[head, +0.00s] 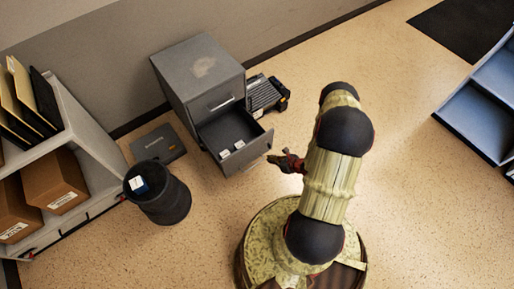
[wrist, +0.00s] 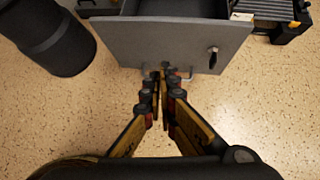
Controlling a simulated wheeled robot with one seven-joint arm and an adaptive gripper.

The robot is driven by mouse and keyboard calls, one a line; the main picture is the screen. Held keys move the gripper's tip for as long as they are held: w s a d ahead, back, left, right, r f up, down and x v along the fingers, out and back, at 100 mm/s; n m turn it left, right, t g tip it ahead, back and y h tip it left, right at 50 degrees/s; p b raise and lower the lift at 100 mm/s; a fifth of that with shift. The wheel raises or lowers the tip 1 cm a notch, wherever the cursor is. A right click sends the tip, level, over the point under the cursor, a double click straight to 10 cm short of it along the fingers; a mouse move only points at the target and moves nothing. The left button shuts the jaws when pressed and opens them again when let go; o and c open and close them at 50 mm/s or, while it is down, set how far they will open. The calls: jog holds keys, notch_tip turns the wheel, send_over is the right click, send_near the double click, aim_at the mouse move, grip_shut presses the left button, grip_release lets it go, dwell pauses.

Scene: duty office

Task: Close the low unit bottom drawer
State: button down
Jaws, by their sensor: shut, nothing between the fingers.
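The low unit (head: 203,82) is a grey cabinet against the wall in the head view. Its bottom drawer (head: 251,153) is pulled well out, with a few small white items inside. In the wrist view the drawer's grey front panel (wrist: 140,45) crosses the top, with a lock at its right side. My gripper (head: 277,161) is in front of the drawer front. In the wrist view my gripper (wrist: 162,73) is shut and empty, its fingertips at the lower edge of the panel near the handle (wrist: 183,73). I cannot tell whether they touch it.
A black bin (head: 158,194) stands left of the drawer, with a flat grey case (head: 158,144) behind it. A dark ribbed item (head: 264,93) lies right of the cabinet. Shelves with boxes (head: 53,180) are at left.

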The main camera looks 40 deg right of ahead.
jog(key=w+d+m+h, duration=0.2)
jog(key=d, duration=0.3)
jog(key=b, duration=0.4)
send_near(259, 142)
notch_tip(259, 142, down, 4)
jog(key=s, duration=0.1)
jog(key=shift+w+r+b, duration=0.1)
jog(key=shift+w+b, duration=0.4)
jog(key=shift+w, duration=0.55)
jog(key=shift+w+r+b, duration=0.15)
jog(key=shift+w+b, duration=0.35)
jog(key=shift+w, duration=0.6)
jog(key=shift+w, duration=0.1)
